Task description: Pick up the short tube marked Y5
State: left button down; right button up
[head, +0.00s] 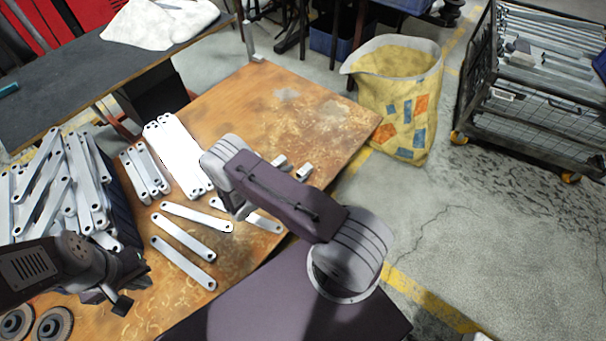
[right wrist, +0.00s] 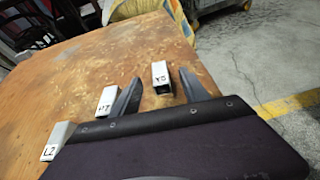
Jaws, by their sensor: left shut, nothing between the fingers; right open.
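The short tube marked Y5 (right wrist: 160,75) lies on the table in the right wrist view, its mark upside down. My right gripper (right wrist: 160,80) is open, and in that view the tube appears between its two fingers, apart from both. Whether the fingers are down around it or above it I cannot tell. In the head view my right arm hides the right gripper. Two small light tubes, one at the back (head: 280,161) and one nearer the table edge (head: 304,171), show past my arm, marks unreadable. My left gripper (head: 122,303) is shut and empty at lower left.
Two other marked short tubes, one in the middle (right wrist: 106,100) and one at left (right wrist: 57,140), lie left of Y5. Several flat brackets (head: 183,262) lie on the brown table (head: 300,105), with more piled at left. The table's right edge is close. A yellow bag (head: 400,100) stands beyond.

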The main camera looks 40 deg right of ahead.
aim_at(307, 167)
jog(key=x, duration=0.3)
jog(key=b+x, duration=0.2)
jog(key=x, duration=0.3)
jog(key=shift+f, duration=0.1)
jog(key=shift+w, duration=0.1)
grip_shut()
